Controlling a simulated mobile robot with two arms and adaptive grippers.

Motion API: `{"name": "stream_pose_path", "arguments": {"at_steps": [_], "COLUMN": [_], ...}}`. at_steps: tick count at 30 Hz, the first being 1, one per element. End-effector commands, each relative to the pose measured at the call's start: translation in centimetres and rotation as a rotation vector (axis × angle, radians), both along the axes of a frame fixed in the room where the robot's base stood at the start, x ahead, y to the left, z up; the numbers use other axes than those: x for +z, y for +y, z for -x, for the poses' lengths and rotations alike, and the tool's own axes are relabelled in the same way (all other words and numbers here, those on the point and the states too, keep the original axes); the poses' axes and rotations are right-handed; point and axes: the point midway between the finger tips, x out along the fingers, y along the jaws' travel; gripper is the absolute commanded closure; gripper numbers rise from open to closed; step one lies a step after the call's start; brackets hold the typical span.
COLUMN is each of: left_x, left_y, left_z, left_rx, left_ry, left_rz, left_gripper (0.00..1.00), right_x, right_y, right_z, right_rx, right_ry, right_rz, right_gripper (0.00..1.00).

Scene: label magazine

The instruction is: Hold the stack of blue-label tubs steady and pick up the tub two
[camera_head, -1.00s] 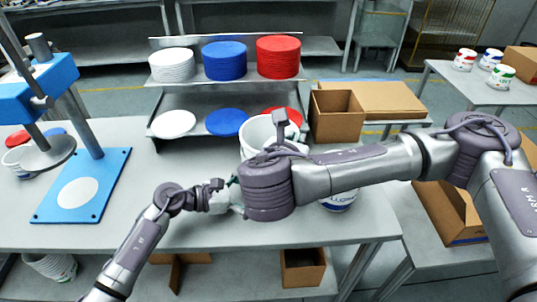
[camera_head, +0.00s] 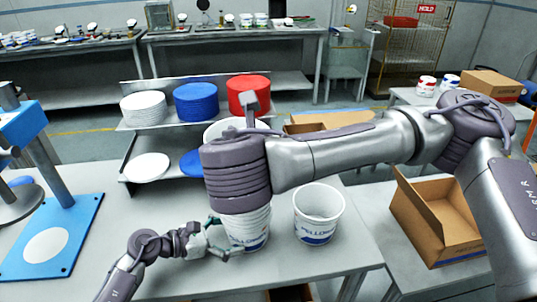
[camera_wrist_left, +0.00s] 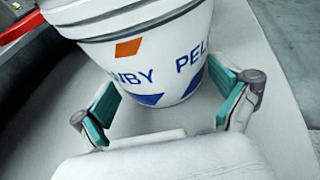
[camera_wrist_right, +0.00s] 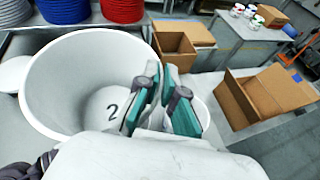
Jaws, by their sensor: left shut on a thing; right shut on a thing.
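The stack of white blue-label tubs (camera_head: 247,236) stands on the near table. My left gripper (camera_head: 222,247) is shut around its lower part from the left; in the left wrist view one finger lies on each side of the labelled wall (camera_wrist_left: 165,60). Tub two, with a 2 on its inside floor, fills the left of the right wrist view (camera_wrist_right: 65,75). My right gripper (camera_wrist_right: 156,95) is shut on its rim. In the head view my right wrist hides most of that tub and any gap above the stack. A separate blue-label tub (camera_head: 318,215) stands right of the stack.
Stacked white (camera_head: 143,109), blue (camera_head: 196,102) and red lids (camera_head: 248,96) sit on a rack behind. A blue press base (camera_head: 52,238) stands left. An open cardboard box (camera_head: 432,220) is at right. Other tubs (camera_head: 427,87) stand on a back table.

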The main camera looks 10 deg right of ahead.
Motion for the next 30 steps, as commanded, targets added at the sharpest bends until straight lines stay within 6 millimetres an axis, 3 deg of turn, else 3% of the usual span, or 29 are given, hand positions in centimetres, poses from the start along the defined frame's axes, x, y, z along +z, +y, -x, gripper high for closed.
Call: {"name": "stream_pose_path", "arguments": {"at_steps": [8, 9, 19, 23, 30], "left_x": [0.0, 0.0, 0.1, 0.6, 2.1], "left_y": [0.0, 0.0, 0.5, 2.2, 7.0], "left_z": [0.0, 0.0, 0.1, 0.6, 2.1], "left_rx": [0.0, 0.0, 0.001, 0.001, 0.002], "left_ry": [-0.001, -0.001, -0.001, -0.002, 0.0], "left_rz": [0.001, 0.001, -0.001, -0.004, -0.004], "left_gripper": [0.21, 0.0, 0.0, 0.0, 0.0], "right_x": [0.3, 0.3, 0.3, 0.3, 0.2], "right_y": [0.0, 0.0, 0.0, 0.0, 0.0], "right_z": [0.0, 0.0, 0.0, 0.0, 0.0], "right_rx": [-0.001, -0.001, -0.001, -0.001, 0.0], "right_ry": [0.001, 0.001, 0.0, 0.0, 0.0], "right_rz": [0.0, 0.0, 0.0, 0.0, 0.0], "right_gripper": [1.0, 1.0, 1.0, 1.0, 1.0]}}
